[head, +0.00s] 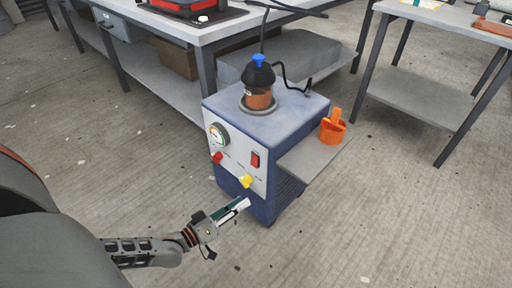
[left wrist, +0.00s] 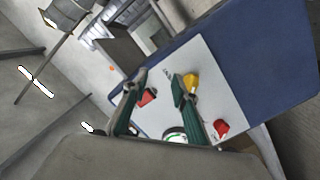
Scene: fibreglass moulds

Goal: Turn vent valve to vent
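A blue pump cabinet (head: 270,123) stands on the floor with a pale front panel (head: 236,160). The panel bears a round gauge (head: 218,134), a red knob (head: 217,157), a red switch (head: 255,160) and a yellow knob (head: 246,181). Their labels are too small to read, so I cannot tell which knob is the vent valve. My left gripper (head: 243,204) is in front of the panel, just below the yellow knob. In the left wrist view its fingers (left wrist: 160,83) are apart with nothing held. One fingertip overlaps the yellow knob (left wrist: 190,82); contact is unclear. My right gripper is out of view.
A dark-capped jar (head: 258,83) with a blue top and hose stands on the cabinet. An orange cup-like holder (head: 332,128) sits on the side shelf (head: 306,160). Workbenches stand behind (head: 202,34) and at right (head: 460,20). The floor in front is clear.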

